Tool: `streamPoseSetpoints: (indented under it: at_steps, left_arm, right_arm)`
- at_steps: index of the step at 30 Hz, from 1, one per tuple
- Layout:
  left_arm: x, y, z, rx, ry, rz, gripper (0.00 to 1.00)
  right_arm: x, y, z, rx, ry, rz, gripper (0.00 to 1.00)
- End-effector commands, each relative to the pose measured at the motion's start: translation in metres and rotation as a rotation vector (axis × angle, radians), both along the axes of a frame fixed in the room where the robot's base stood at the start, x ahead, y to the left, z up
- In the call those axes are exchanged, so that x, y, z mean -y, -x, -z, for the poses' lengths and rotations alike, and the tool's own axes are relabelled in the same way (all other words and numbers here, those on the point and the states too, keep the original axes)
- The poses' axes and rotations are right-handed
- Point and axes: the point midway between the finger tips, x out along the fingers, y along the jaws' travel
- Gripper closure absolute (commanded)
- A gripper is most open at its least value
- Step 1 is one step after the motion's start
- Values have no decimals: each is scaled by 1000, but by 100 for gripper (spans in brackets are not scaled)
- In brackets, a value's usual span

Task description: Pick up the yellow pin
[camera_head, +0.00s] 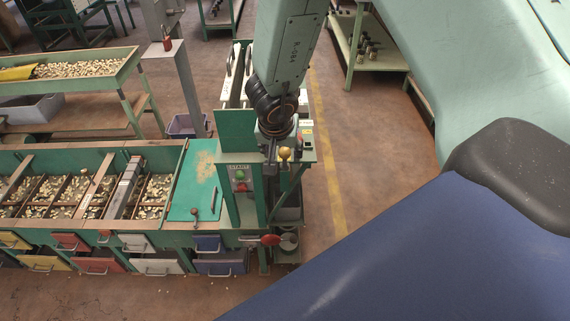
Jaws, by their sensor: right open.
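The yellow pin (285,153) is a small round-headed piece on top of the green machine stand, beside the green upright panel. My right gripper (278,147) is at the end of the arm that comes down from the top of the picture. It is open and very close to the pin, at its upper left. I cannot tell whether the fingers touch the pin or stand around it. The wrist hides part of the stand behind it. My left gripper is not in view.
A green panel (236,136) stands left of the gripper, with a red and green button box (240,179) below. A red knob (271,239) sits lower down. The nut hopper (95,222) with coloured drawers extends left. Open floor (335,115) lies to the right.

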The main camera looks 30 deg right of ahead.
Motion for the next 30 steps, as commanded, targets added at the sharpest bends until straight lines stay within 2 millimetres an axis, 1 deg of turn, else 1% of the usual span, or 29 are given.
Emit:
streamPoseSetpoints:
  at_steps: [6, 10, 12, 18, 30]
  left_arm:
    - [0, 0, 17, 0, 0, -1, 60]
    - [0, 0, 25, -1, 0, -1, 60]
    - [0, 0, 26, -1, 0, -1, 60]
    - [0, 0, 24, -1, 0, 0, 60]
    - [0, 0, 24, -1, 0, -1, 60]
  right_arm:
    - [12, -6, 25, 0, -1, 2, 45]
    - [16, -10, 41, -1, 1, -2, 45]
    - [17, -11, 44, -1, 1, -3, 45]
    - [16, -10, 42, 0, 1, -5, 46]
    - [16, -10, 42, 0, 1, -4, 80]
